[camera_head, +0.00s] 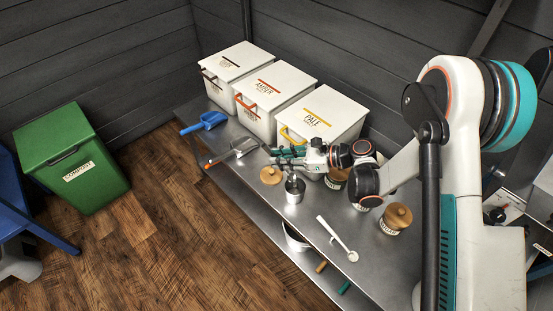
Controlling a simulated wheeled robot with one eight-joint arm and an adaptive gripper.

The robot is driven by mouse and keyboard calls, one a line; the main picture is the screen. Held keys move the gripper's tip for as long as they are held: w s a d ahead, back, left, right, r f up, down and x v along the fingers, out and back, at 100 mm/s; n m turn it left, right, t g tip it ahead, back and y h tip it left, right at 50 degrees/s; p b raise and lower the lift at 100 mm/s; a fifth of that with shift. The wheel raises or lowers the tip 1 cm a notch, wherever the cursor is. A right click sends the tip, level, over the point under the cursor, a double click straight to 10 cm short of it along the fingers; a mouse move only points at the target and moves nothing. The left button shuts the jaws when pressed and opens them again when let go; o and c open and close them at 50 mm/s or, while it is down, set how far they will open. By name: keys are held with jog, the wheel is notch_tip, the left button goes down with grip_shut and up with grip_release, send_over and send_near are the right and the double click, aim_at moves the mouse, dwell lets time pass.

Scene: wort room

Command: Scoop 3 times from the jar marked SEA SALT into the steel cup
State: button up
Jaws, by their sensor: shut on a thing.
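The steel cup (294,191) stands on the steel bench near its front edge. My gripper (287,158) is above and just behind the cup, shut on a thin thing that looks like a small scoop; its shape is hard to make out. Whether it touches the cup or holds salt cannot be told. A loose wooden lid (270,175) lies left of the cup. A lidded jar (393,222) stands to the right. Another jar (335,182) is partly hidden behind my arm, with more jars beside it. The jar labels are too small to read, so SEA SALT cannot be picked out.
White bins marked AMBER (282,93) and PALE (333,106) line the back, beside another bin. A blue scoop (204,122), a grey scoop (239,147) and a white spoon (338,239) lie on the bench. A pail (297,240) stands below. A green compost bin (70,155) stands left.

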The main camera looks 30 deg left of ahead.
jog(key=shift+w+d+r+g+y, duration=0.15)
jog(key=shift+w+d+g+y, duration=0.05)
jog(key=shift+d+y, duration=0.35)
jog(key=shift+w+d+r+g+y, duration=0.1)
jog(key=shift+w+d+g+y, duration=0.1)
jog(key=shift+d+y, duration=0.35)
jog(key=shift+w+d+r+g+y, duration=0.15)
jog(key=shift+d+g+y, duration=0.05)
jog(key=shift+d+y, duration=0.35)
jog(key=shift+a, duration=0.1)
jog(key=shift+s+a+r+t+h+p, duration=0.1)
jog(key=shift+r+t+h+p, duration=0.35)
jog(key=shift+h+p, duration=0.6)
jog(key=h+p, duration=0.1)
jog(key=r+t+h+p, duration=0.1)
jog(key=h+p, duration=0.3)
jog(key=shift+s+a+r+t, duration=0.1)
jog(key=shift+a+r+t, duration=0.15)
jog(key=shift+a, duration=0.05)
jog(key=h+p, duration=0.2)
jog(key=t+h+p, duration=0.1)
jog(key=h, duration=0.1)
jog(key=shift+a+r, duration=0.25)
jog(key=shift+r, duration=0.15)
jog(key=shift+h, duration=0.6)
jog(key=shift+f, duration=0.1)
